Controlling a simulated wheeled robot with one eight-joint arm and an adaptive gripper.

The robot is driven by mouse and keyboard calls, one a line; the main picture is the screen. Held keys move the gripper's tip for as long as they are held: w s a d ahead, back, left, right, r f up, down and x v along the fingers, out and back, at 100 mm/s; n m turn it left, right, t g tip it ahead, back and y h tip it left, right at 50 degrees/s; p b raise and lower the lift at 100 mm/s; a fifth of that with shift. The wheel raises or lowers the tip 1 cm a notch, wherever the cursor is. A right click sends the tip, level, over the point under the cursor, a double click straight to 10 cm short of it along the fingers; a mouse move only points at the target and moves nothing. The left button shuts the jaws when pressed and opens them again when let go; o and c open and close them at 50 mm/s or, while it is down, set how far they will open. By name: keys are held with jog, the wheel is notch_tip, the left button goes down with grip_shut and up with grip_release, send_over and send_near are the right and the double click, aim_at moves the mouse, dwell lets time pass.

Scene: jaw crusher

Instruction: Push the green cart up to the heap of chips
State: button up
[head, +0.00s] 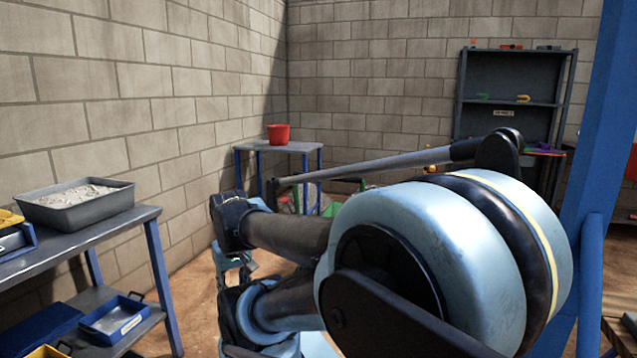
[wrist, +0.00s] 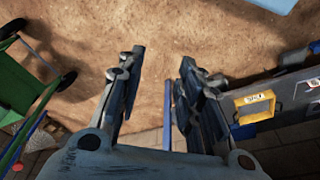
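The green cart (wrist: 22,75) shows at the left edge of the wrist view, with dark wheels and a green handle bar; part of it is cut off. In the head view only small green parts (head: 331,209) show behind my arm, and I cannot tell how much of them is the cart. My gripper (wrist: 158,62) is open and empty, its two fingers apart over bare brown floor, to the right of the cart and not touching it. A dim speckled patch (wrist: 52,128) lies beside the cart; I cannot tell whether it is the heap of chips.
A bench (head: 150,214) with a grey tray of pale granules (head: 77,205) stands at left. A table with a red bucket (head: 278,134) and a dark shelf (head: 508,95) stand at the back. A yellow bin (wrist: 255,106) is right of my gripper. Floor between is clear.

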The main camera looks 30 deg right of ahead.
jog(key=o, duration=0.3)
jog(key=shift+s+r, duration=0.15)
jog(key=w+a+r+m+t+y, duration=0.1)
jog(key=w+r+m+t, duration=0.2)
jog(key=w, duration=0.7)
jog(key=w+a+r+m+t+y, duration=0.1)
jog(key=w+r+t+y, duration=0.3)
jog(key=w, duration=0.6)
jog(key=w+d+r+m+t+h, duration=0.2)
jog(key=w+d+r+m+t, duration=0.15)
jog(key=w+d, duration=0.35)
jog(key=w+d+r+m+t+h, duration=0.2)
jog(key=w+d+r, duration=0.25)
jog(key=w, duration=0.45)
jog(key=w+d+r+m+t+h, duration=0.1)
jog(key=w+d+m+h, duration=0.3)
jog(key=d, duration=0.6)
jog(key=w+d+r+m+t+h, duration=0.1)
jog(key=d+m+h, duration=0.4)
jog(key=d, duration=0.5)
jog(key=s+d+f+m+g+h, duration=0.25)
jog(key=d+f+m, duration=0.2)
jog(key=d, duration=0.45)
jog(key=s+d+f+m+g+h, duration=0.25)
jog(key=d+m, duration=0.25)
jog(key=d, duration=0.3)
jog(key=shift+h, duration=0.3)
jog(key=x, duration=1.6)
jog(key=shift+w+f, duration=0.15)
jog(key=shift+w, duration=0.15)
